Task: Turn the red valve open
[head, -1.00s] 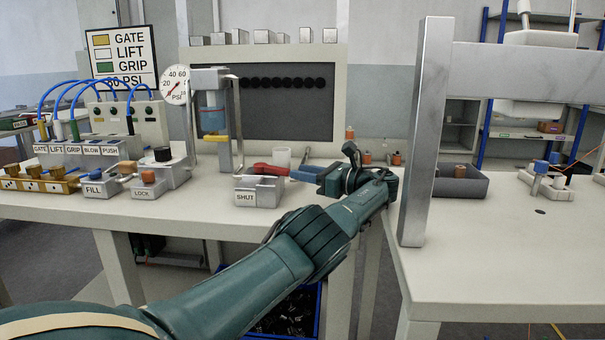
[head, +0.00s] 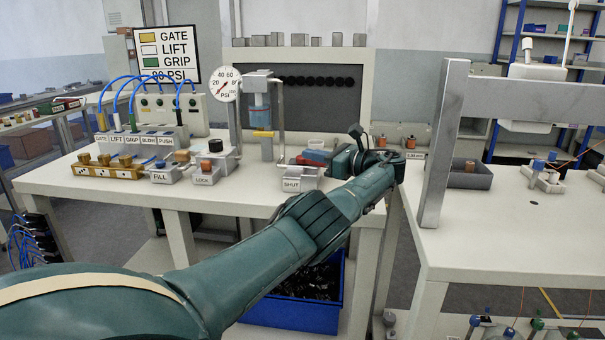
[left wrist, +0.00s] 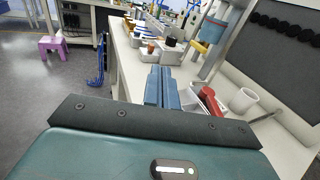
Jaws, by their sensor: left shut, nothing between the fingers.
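The red valve handle (head: 306,161) sits on a pale block labelled SHUT (head: 300,184) near the bench's front edge. In the left wrist view the red handle (left wrist: 210,101) lies just right of my fingers. My right gripper is not in view.
A white cup (left wrist: 243,100) stands behind the valve. The LOCK block (head: 206,178), FILL block (head: 165,176) and a pressure gauge (head: 225,84) are to the left. A grey metal frame (head: 441,150) rises at right. A blue bin (head: 300,315) is below the bench.

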